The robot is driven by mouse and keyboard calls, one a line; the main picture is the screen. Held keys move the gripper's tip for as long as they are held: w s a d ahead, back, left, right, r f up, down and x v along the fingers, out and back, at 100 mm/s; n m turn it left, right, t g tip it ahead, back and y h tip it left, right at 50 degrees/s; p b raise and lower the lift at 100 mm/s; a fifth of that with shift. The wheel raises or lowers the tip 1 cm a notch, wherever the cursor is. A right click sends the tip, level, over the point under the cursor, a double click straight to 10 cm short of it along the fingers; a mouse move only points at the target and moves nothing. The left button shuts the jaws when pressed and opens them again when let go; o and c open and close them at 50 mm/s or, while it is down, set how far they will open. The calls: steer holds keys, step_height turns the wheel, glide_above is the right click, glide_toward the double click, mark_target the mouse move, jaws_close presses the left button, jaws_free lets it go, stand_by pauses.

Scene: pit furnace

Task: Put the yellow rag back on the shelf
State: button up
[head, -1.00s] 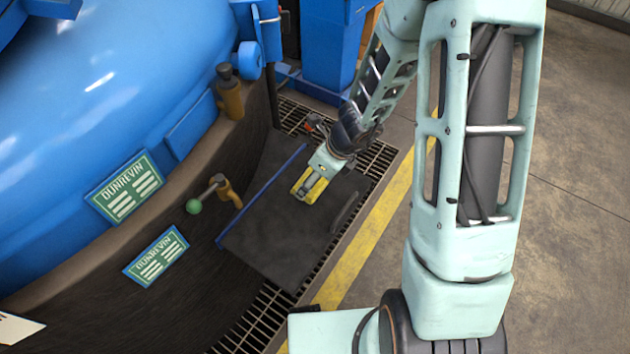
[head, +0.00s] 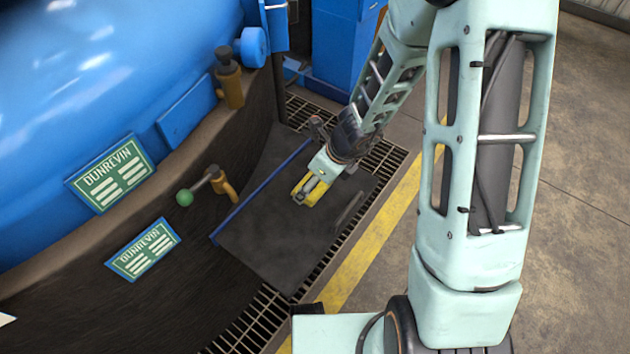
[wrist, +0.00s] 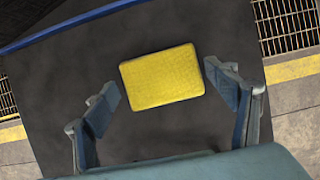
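The yellow rag (wrist: 162,77) is a flat, roughly rectangular cloth lying on a dark shelf (wrist: 220,35), seen in the wrist view. My gripper (wrist: 165,92) is open, with one finger on each side of the rag and a gap between each finger and it. In the head view the rag (head: 312,191) shows at the tip of my gripper (head: 308,188), partly hidden by it. The dark shelf (head: 268,237) has a blue edge strip on its left side and a grey handle-like bar near its right side.
A large blue furnace vessel (head: 90,90) with a dark curved wall is at the left. A lever with a green knob (head: 184,197) juts out beside the shelf. Floor grating (head: 255,318) and a yellow floor line (head: 375,240) run along the right. Open concrete floor lies beyond.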

steer(key=shift+o, duration=0.7)
steer(key=shift+r, duration=0.25)
steer(key=p+v, duration=0.7)
steer(key=v, duration=0.4)
steer(key=shift+d+r, duration=0.2)
steer(key=shift+r, duration=0.05)
steer(key=shift+s, duration=0.1)
